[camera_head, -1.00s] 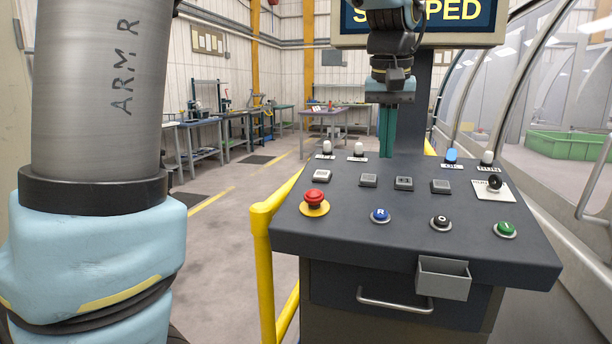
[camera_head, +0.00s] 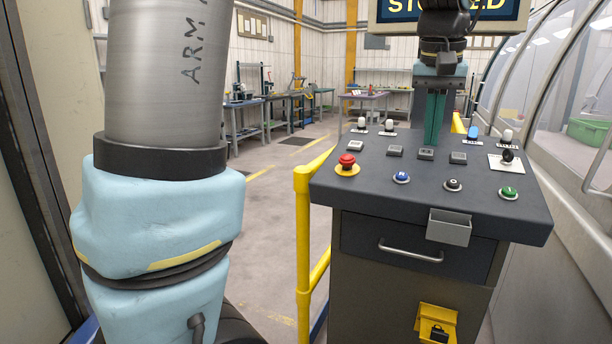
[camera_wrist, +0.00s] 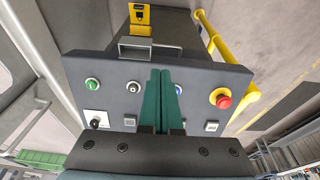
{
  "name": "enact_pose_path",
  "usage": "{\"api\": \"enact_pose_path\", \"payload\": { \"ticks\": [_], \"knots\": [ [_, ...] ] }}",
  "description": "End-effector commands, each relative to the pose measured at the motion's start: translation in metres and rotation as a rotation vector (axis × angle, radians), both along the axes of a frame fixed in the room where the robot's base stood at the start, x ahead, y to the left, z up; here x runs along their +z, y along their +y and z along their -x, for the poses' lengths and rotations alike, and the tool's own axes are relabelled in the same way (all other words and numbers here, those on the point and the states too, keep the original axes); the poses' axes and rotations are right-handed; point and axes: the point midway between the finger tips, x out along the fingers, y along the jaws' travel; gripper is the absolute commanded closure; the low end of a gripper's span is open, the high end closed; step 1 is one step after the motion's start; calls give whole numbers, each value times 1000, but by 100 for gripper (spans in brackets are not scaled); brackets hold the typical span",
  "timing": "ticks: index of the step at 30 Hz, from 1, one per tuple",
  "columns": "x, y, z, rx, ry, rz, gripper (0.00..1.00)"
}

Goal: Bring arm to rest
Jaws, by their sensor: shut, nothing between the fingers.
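My gripper (camera_head: 431,144) points down above the back half of the dark control console (camera_head: 390,203), below the screen. Its two teal fingers are together with nothing between them. In the wrist view the closed fingers (camera_wrist: 161,72) reach over the console, which appears upside down, and partly cover the blue button (camera_wrist: 178,89). I cannot tell the exact height of the fingertips above the panel. My arm's thick grey and pale blue links fill the left of the head view.
The screen (camera_head: 448,9) is partly hidden by my arm. The console carries a red emergency stop (camera_head: 346,161), a black selector (camera_head: 507,156) and a small grey tray (camera_head: 449,227). A yellow rail (camera_head: 303,235) stands left of it. Open floor (camera_head: 270,215) lies further left.

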Motion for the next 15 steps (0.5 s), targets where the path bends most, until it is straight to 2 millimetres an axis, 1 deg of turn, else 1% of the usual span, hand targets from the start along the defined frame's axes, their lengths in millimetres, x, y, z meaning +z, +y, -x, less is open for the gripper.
{"api": "enact_pose_path", "payload": {
  "ticks": [1,5,8,11,14,15],
  "knots": [
    [-6,7,-4,10,5,-4,100],
    [-20,22,-11,24,9,-8,100],
    [-32,36,-17,39,14,-11,100],
    [-49,55,-23,57,21,-13,100],
    [-68,79,-28,82,30,-17,100],
    [-77,89,-30,93,33,-17,100]
  ]
}}
